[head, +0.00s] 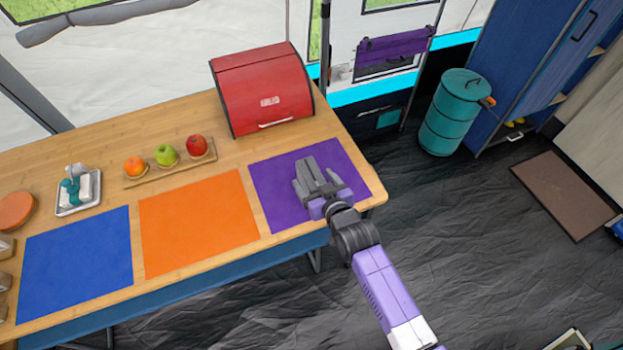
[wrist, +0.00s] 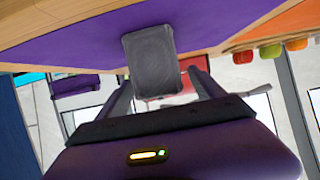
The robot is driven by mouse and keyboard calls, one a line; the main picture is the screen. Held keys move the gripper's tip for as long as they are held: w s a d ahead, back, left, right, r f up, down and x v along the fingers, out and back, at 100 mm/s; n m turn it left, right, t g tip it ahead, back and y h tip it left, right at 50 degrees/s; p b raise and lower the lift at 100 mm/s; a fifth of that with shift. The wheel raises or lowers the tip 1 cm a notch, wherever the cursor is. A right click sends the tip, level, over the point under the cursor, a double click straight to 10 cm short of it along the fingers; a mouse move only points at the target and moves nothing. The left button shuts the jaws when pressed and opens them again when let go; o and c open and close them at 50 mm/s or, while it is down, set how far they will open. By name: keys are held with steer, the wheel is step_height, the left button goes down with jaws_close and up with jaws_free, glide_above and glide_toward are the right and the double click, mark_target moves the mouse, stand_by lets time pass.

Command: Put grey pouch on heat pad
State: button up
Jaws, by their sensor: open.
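A grey pouch (head: 309,168) is on the purple mat (head: 268,190) at the right end of the wooden table. In the wrist view the pouch (wrist: 148,60) shows in front of and between my two fingers. My gripper (head: 317,182) is open over the purple mat, with its fingers reaching towards the pouch's two sides. I cannot tell whether they touch it. An orange mat (head: 195,222) and a blue mat (head: 75,262) lie to the left, both bare. No label shows which mat is the heat pad.
A red bread box (head: 262,90) stands behind the purple mat. A wooden board with an orange (head: 134,166), a green apple (head: 166,155) and a red apple (head: 196,146) lies behind the orange mat. A metal tray (head: 78,193) stands behind the blue mat. The table's front edge is close.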

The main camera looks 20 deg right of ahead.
steer(key=shift+x, duration=1.3)
steer(key=shift+c, duration=0.2)
steer(key=c, duration=1.4)
steer(key=shift+c, duration=1.3)
steer(key=shift+r, duration=0.1)
steer(key=shift+r, duration=0.1)
